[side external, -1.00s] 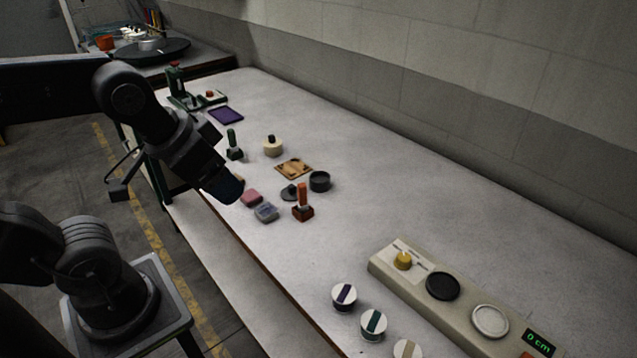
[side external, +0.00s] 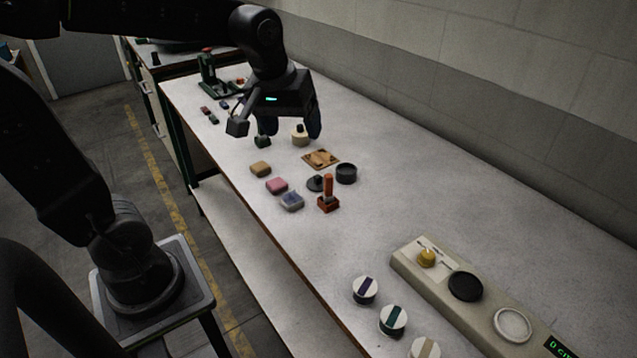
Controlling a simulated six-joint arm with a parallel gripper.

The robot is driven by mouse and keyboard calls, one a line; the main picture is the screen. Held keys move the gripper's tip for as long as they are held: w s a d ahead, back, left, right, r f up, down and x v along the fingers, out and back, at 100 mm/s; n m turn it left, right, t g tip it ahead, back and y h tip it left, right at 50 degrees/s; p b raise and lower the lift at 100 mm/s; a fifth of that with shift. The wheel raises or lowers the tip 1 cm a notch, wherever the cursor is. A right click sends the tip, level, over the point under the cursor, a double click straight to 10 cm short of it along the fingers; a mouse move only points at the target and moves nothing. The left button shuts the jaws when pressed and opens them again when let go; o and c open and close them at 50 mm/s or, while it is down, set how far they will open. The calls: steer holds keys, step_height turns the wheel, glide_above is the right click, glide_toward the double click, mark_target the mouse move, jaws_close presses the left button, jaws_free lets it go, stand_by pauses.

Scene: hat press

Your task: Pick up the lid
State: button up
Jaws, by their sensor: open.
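A dark flat lid (side external: 315,183) with a small knob lies on the grey table, beside an open dark round pot (side external: 346,173). A cream round pot (side external: 300,139) with a dark knob on top stands farther back. My gripper (side external: 291,131) is open and points down, with its two dark fingers apart. The cream pot shows between and just beyond the fingers; I cannot tell whether they are around it or nearer the camera. The dark lid is apart from my gripper, lower right in the view.
A wooden plate (side external: 321,158) lies between the two pots. A red-handled stamp (side external: 328,196) stands close to the dark lid. Tan (side external: 260,169), pink (side external: 277,186) and blue-grey (side external: 291,201) blocks lie near the front edge. A beige panel (side external: 408,263) is at the lower right.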

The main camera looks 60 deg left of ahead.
steer(key=w+a+f+n+g, duration=0.2)
steer(key=w+a+f+n, duration=0.35)
steer(key=w, duration=0.35)
steer(key=n+g, duration=0.1)
steer(key=n, duration=0.4)
glide_toward(319, 178)
steer(key=shift+n, duration=0.25)
steer(key=f, duration=0.2)
steer(key=a+f, duration=0.1)
steer(key=f, duration=0.1)
steer(key=shift+w+f, duration=0.15)
steer(key=shift+f, duration=0.05)
steer(key=shift+w+d+f, duration=0.1)
steer(key=shift+d+f, duration=0.05)
steer(key=shift+f, duration=1.35)
steer(key=shift+d+f, duration=0.15)
steer(key=shift+f, duration=1.35)
steer(key=c, duration=0.6)
